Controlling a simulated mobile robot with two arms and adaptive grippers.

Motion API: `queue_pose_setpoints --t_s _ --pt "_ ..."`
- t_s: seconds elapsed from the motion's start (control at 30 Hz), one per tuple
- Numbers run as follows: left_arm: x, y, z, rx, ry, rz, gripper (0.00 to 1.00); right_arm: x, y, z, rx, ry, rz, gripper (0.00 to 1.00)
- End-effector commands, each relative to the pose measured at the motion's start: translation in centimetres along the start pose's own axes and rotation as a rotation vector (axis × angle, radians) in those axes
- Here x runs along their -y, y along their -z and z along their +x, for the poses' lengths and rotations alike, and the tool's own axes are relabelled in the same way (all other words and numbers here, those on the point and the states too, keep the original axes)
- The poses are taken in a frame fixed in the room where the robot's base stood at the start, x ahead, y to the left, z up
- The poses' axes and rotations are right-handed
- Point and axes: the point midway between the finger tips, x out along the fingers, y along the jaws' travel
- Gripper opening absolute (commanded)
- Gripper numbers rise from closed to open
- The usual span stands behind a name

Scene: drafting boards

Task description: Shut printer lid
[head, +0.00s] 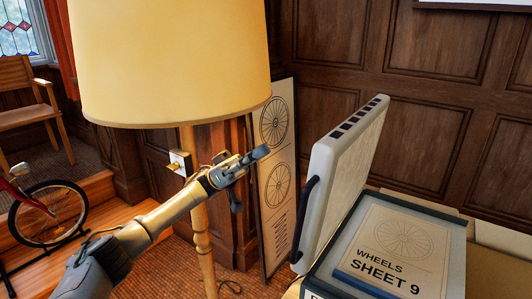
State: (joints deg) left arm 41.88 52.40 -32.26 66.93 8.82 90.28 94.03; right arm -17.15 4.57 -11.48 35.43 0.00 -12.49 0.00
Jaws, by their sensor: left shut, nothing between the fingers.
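The printer (455,262) stands at the lower right, with part of it cut off by the picture's bottom edge. Its pale lid (345,165) is open and stands up steeply, leaning a little to the right, with a row of dark slots along its top edge. A dark curved handle (305,215) is on the lid's left edge. My left gripper (262,153) is shut and empty, in the air to the left of the lid and apart from it. My right gripper is not in view.
A sheet (400,245) marked "WHEELS SHEET 9" lies on the printer bed. A large yellow lampshade (170,60) on a wooden post (203,245) stands close to my left arm. A framed wheel drawing (278,190) leans behind the gripper. A red bicycle (48,213) is at far left.

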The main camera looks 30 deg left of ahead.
Motion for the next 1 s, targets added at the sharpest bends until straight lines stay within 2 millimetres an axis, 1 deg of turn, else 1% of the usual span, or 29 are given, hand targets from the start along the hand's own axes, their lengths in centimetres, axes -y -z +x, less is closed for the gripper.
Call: queue_pose_setpoints --t_s 0.03,0.2,0.3,0.33,0.4,0.5,0.63,1.0 --pt "-0.1 0.3 1.4 0.000 -0.004 -0.001 0.00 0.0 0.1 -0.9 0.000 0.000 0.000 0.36" --pt "-0.1 0.3 5.2 -0.001 -0.002 -0.001 0.00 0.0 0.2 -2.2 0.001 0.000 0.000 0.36" --pt "0.0 0.2 7.1 -0.001 0.000 0.000 0.00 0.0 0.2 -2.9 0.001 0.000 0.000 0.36" --pt "0.0 0.0 7.6 -0.002 -0.001 -0.002 0.00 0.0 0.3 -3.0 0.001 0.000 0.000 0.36" --pt "0.1 -1.0 8.2 -0.003 0.002 -0.003 0.00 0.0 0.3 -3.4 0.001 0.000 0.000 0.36" --pt "0.1 -1.9 9.0 -0.003 0.003 -0.001 0.00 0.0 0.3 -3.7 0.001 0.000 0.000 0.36" --pt "0.1 -2.6 9.6 -0.002 0.003 0.001 0.00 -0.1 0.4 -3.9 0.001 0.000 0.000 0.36" --pt "0.1 -2.9 9.7 -0.001 0.004 0.002 0.00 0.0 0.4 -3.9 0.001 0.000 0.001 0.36"
